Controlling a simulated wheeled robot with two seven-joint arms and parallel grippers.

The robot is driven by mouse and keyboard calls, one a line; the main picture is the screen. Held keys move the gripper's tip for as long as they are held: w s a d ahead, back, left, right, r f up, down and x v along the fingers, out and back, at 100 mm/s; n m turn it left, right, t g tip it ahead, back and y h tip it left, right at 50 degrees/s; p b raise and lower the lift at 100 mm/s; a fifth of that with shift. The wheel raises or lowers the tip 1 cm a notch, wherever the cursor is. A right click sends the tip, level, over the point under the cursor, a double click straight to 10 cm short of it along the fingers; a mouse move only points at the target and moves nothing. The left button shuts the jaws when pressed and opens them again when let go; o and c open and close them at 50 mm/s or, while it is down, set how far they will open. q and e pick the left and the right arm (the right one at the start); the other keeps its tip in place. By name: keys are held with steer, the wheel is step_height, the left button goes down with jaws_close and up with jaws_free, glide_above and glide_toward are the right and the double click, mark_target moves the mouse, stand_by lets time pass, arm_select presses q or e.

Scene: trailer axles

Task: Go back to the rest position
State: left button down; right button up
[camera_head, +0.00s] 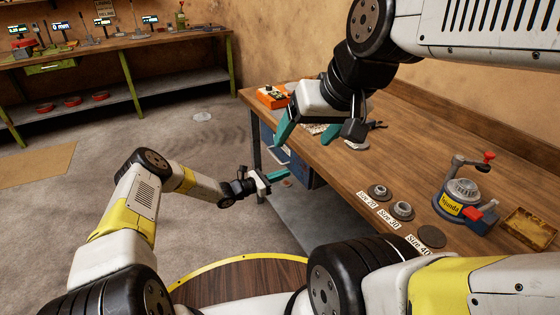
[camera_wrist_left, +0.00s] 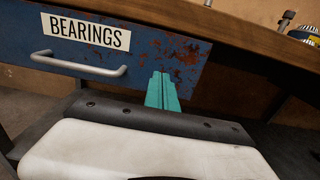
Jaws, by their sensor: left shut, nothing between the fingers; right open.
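My left gripper (camera_head: 275,178) is low beside the workbench, near the blue drawer unit. Its teal fingers are together and empty. In the left wrist view the closed fingers (camera_wrist_left: 162,92) point at the rusty blue drawer front labelled BEARINGS (camera_wrist_left: 185,58), to the right of its metal handle (camera_wrist_left: 80,66). Whether they touch the drawer cannot be told. My right gripper (camera_head: 303,142) is above the left part of the workbench. Its teal fingers are apart, and I see nothing between them.
The wooden workbench (camera_head: 345,165) holds metal bearing parts (camera_head: 402,210) by size labels, a blue-and-yellow fixture (camera_head: 462,195), a small tray (camera_head: 527,228) and an orange box (camera_head: 270,96). A second bench (camera_head: 100,48) stands at the back left. Open concrete floor (camera_head: 60,215) lies left.

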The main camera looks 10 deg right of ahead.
arm_select(q)
steer(key=v, duration=1)
steer(key=s+a+r+m+g+y, duration=0.25)
steer(key=s+r+m, duration=0.2)
steer(key=r, duration=0.45)
steer(key=s+a+r+m+g+y, duration=0.2)
steer(key=s+r+m+y, duration=0.15)
steer(key=r+m, duration=0.4)
steer(key=s+a+r+m+g+y, duration=0.25)
steer(key=s+r, duration=0.25)
steer(key=r, duration=0.5)
steer(key=s+a+r+m+t+y, duration=0.3)
steer(key=s+a+r, duration=0.4)
steer(key=s, duration=0.3)
steer(key=s+a+r+m+t+y, duration=0.3)
steer(key=s+a+r, duration=0.4)
steer(key=s, duration=0.4)
steer(key=shift+s+a+r+m+t, duration=0.2)
steer(key=shift+a+m+t, duration=0.6)
steer(key=shift+m, duration=0.05)
